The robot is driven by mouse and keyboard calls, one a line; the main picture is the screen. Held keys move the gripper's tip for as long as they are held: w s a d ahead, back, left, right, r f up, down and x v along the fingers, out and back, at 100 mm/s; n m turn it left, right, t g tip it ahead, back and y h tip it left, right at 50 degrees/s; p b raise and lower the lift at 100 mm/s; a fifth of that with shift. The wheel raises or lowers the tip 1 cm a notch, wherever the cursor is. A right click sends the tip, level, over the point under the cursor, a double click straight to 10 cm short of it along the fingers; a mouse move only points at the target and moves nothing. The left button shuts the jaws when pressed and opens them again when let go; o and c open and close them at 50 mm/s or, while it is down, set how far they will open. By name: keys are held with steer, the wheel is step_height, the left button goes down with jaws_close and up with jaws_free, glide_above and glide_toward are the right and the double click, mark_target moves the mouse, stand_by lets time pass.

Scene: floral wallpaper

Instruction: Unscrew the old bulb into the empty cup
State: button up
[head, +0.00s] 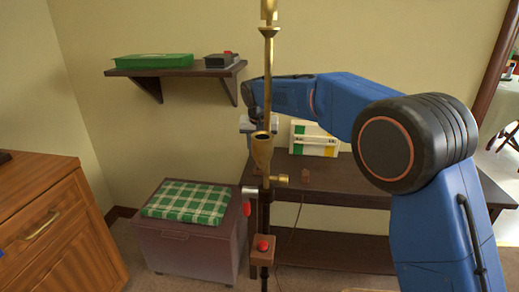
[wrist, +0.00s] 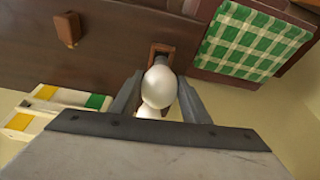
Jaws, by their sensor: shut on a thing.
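My gripper (wrist: 160,95) is shut on a white rounded bulb (wrist: 160,85), with one grey finger on each side of it. In the wrist view a small square brown cup (wrist: 162,48) with a dark opening lies just beyond the bulb. The bulb hides part of this cup, and I cannot tell whether its base is inside. In the head view my gripper (head: 249,127) is over the dark table, partly hidden behind a brass lamp pole (head: 268,85). The bulb does not show clearly there. A brass socket (head: 262,150) on the pole has a dark open top.
A small brown block or cup (head: 306,175) stands on the dark table (head: 345,185), near a white case (head: 315,139). A chest with a green checked cushion (head: 188,202) stands left. A wall shelf (head: 175,70) is above. The pole carries a red-button box (head: 263,250).

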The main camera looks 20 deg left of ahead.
steer(key=shift+f, duration=1.2)
steer(key=o, duration=1.4)
steer(key=shift+c, duration=0.2)
steer(key=shift+r, duration=0.1)
steer(key=v, duration=0.7)
steer(key=shift+s+r, duration=0.1)
steer(key=shift+r, duration=0.05)
